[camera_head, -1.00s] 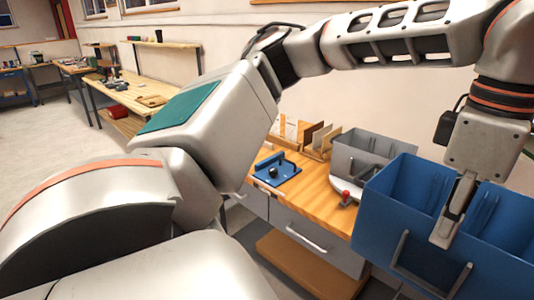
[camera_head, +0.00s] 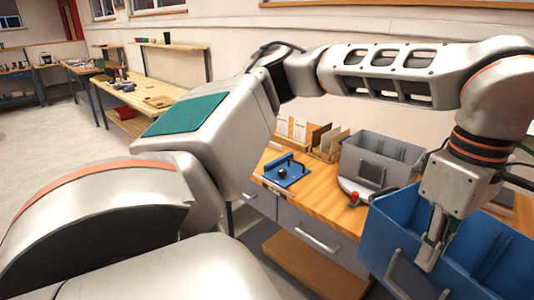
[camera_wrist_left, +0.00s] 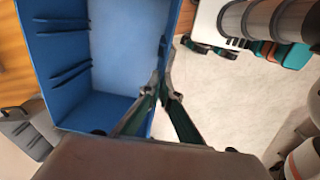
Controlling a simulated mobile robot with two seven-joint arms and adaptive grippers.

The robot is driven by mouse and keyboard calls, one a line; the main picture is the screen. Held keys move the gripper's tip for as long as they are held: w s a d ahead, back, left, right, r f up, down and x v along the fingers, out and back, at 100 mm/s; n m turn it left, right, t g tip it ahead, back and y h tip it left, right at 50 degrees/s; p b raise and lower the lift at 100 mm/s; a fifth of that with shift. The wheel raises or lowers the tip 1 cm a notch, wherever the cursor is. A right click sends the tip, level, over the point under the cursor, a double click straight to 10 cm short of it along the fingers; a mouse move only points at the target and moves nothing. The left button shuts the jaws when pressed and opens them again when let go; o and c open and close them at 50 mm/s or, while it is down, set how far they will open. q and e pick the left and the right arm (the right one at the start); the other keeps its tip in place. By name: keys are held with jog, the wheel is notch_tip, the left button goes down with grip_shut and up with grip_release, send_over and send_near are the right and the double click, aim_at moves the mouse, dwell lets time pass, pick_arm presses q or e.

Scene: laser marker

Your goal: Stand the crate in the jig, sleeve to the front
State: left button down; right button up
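My left gripper (camera_head: 434,238) is shut on the near wall of an open blue crate (camera_head: 395,215) at the right of the head view. The crate is held up in front of the workbench, cut off by the right edge. A grey U-shaped frame, perhaps the sleeve, is on its near side below the fingers. The left wrist view shows the two fingertips (camera_wrist_left: 161,91) at the crate's wall and into the crate's blue inside (camera_wrist_left: 115,55). A blue fixture with a black knob (camera_head: 287,171), perhaps the jig, lies on the bench. My right gripper is out of view.
A grey crate (camera_head: 395,150) stands on the wooden bench (camera_head: 318,198), close behind the blue crate. A red knob (camera_head: 353,198) is beside it. Upright panels (camera_head: 327,140) stand at the back.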

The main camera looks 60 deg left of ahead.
pick_arm(q)
jog(key=a+f+m, duration=0.2)
jog(key=f+m, duration=0.4)
jog(key=f, duration=0.4)
jog(key=w+a+f+m, duration=0.1)
jog(key=a+f+m, duration=0.2)
jog(key=f, duration=0.8)
jog(key=w+a+f+m, duration=0.1)
jog(key=a+f+m, duration=0.1)
jog(key=f+m, duration=0.6)
notch_tip(320, 180, down, 3)
jog(key=shift+a+f+m, duration=0.15)
jog(key=shift+a+m, duration=0.15)
jog(key=shift+a, duration=0.05)
jog(key=shift+a, duration=0.1)
